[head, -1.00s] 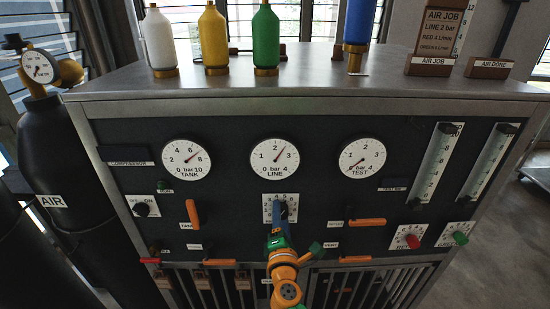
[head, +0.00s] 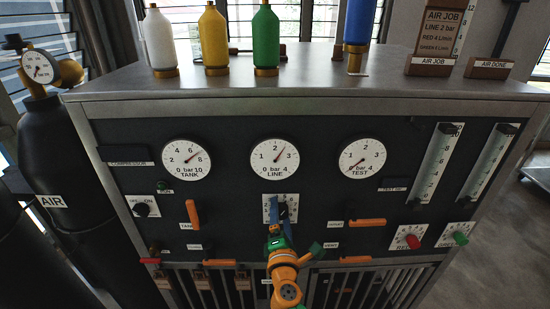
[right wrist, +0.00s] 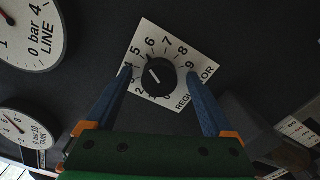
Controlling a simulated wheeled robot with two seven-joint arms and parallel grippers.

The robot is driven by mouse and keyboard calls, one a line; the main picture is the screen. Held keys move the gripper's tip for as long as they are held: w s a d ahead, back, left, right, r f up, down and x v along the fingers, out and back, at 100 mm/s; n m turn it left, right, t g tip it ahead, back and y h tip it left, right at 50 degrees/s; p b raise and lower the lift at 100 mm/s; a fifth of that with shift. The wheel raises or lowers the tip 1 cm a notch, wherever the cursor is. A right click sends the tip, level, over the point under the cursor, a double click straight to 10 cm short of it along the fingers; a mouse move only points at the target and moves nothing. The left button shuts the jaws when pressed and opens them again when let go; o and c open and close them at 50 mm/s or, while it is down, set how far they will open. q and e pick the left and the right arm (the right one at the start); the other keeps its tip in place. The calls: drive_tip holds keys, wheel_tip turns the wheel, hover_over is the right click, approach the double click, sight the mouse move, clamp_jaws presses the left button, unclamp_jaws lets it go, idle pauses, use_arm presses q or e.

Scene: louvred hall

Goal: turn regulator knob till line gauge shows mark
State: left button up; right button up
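The regulator knob (right wrist: 158,75) is black and round on a white plate numbered around it; its white pointer aims up-left, around 4 to 5. The plate also shows in the head view (head: 269,202). The line gauge (head: 274,159) is above it, its needle a little past 2. A board (head: 441,28) reads "LINE 2 bar". My right gripper (head: 279,211) is at the knob. In the right wrist view its blue fingers stand apart, one on each side of the knob, with gaps visible, so it is open. My left gripper is not in view.
The tank gauge (head: 186,159) and test gauge (head: 362,159) flank the line gauge. Orange levers (head: 193,214) (head: 366,222) sit on either side of the knob. Red (head: 411,241) and green (head: 460,238) knobs are at the right. Several bottles stand on the cabinet top (head: 320,75).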

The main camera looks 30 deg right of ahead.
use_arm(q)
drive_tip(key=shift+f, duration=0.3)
use_arm(e)
drive_tip(key=v, duration=0.7)
